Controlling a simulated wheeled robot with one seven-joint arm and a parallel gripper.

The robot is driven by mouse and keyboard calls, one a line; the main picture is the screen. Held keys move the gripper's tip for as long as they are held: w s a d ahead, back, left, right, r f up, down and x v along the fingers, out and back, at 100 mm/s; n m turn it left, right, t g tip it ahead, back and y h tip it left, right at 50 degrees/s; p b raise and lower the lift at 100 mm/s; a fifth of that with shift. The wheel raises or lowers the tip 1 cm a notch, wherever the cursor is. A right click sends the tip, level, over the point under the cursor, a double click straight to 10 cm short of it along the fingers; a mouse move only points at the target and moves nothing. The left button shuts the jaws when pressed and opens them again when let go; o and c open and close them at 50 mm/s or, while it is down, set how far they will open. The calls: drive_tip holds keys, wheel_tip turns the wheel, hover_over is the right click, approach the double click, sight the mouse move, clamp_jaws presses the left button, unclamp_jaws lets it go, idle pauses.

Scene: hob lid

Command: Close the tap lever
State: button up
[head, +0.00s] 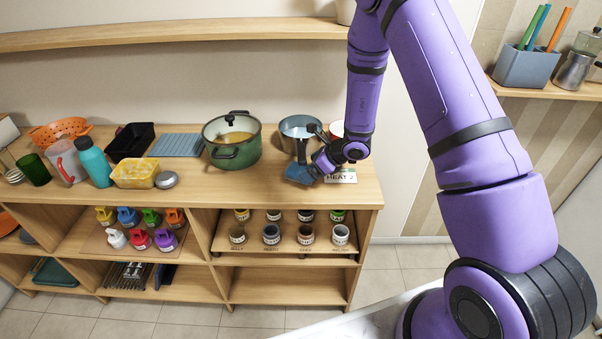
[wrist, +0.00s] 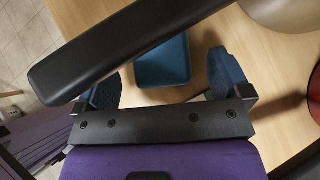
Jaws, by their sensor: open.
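I cannot make out a tap or its lever in either view. My gripper (head: 308,170) is low over the right part of the wooden counter, in front of a steel pan (head: 298,128). In the wrist view my gripper (wrist: 163,82) is open, its two blue fingers spread. A blue, shallow box-like thing (wrist: 165,62) shows between and beyond the fingers; I cannot tell whether they touch it. A dark bar (wrist: 130,45), apparently the pan's handle, crosses close to the camera and hides part of the left finger.
A green pot (head: 232,148) with a lid stands left of the pan. A "HEAT 2" card (head: 341,177) lies at right. The counter's front edge (head: 230,205) is close.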

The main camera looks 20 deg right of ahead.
drive_tip(key=x, duration=0.3)
drive_tip(key=c, duration=1)
drive_tip(key=shift+s+r, duration=0.1)
drive_tip(key=shift+r, duration=0.05)
drive_tip(key=shift+c, duration=0.3)
drive_tip(key=s+a, duration=0.2)
drive_tip(key=s, duration=0.6)
drive_tip(key=s+a, duration=0.3)
drive_tip(key=s, duration=0.6)
drive_tip(key=shift+a, duration=0.25)
